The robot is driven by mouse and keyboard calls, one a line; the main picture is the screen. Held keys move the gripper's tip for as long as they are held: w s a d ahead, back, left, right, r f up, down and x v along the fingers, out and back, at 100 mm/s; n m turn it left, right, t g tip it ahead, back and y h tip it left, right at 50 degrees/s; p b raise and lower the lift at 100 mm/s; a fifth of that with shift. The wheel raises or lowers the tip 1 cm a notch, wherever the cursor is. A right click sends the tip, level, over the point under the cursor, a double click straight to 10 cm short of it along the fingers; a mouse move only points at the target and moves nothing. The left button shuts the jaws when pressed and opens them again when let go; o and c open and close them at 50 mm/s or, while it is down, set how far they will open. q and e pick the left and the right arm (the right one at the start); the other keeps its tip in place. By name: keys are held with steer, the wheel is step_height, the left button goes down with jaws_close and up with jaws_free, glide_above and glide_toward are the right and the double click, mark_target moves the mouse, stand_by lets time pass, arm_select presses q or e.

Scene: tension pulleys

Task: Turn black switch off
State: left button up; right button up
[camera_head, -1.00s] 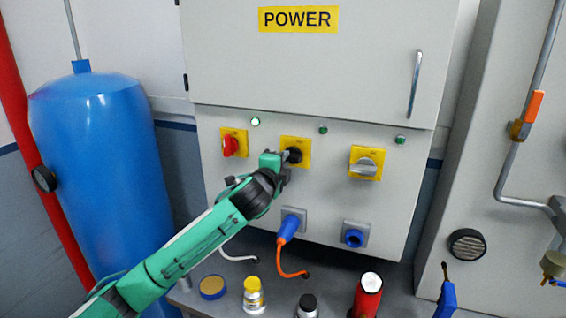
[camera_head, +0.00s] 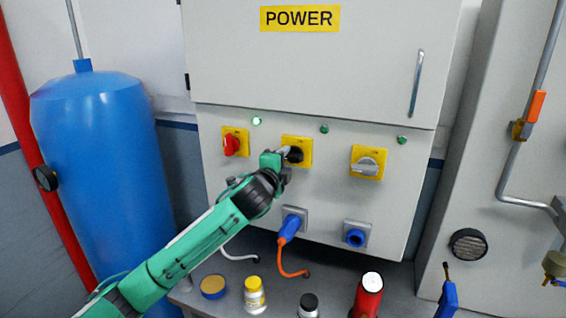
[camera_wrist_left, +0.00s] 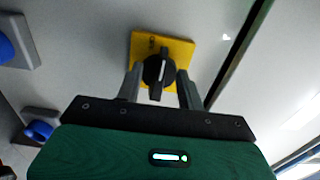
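The black switch (camera_head: 295,155) sits on a yellow square plate in the middle of the power cabinet's switch row. In the left wrist view the black switch (camera_wrist_left: 158,72) shows a round knob with a grip bar and a pale line. My left gripper (camera_head: 284,154) is at the switch, covering part of it. In the left wrist view the fingers of my left gripper (camera_wrist_left: 160,82) stand apart on either side of the knob, with small gaps visible. My right gripper is not in view.
A red switch (camera_head: 231,145) is left of the black one and a grey switch (camera_head: 366,168) right. A blue plug (camera_head: 289,229) with an orange cable sits below. Bottles and a red canister (camera_head: 367,297) stand on the bench. A blue tank (camera_head: 100,170) is at left.

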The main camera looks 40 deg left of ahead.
arm_select(q)
steer(key=shift+s, duration=0.1)
steer(key=shift+s+d+f, duration=0.1)
steer(key=shift+s+d, duration=0.05)
steer(key=shift+s, duration=0.15)
steer(key=b+v, duration=0.4)
steer(key=v, duration=0.9)
steer(key=shift+b, duration=0.4)
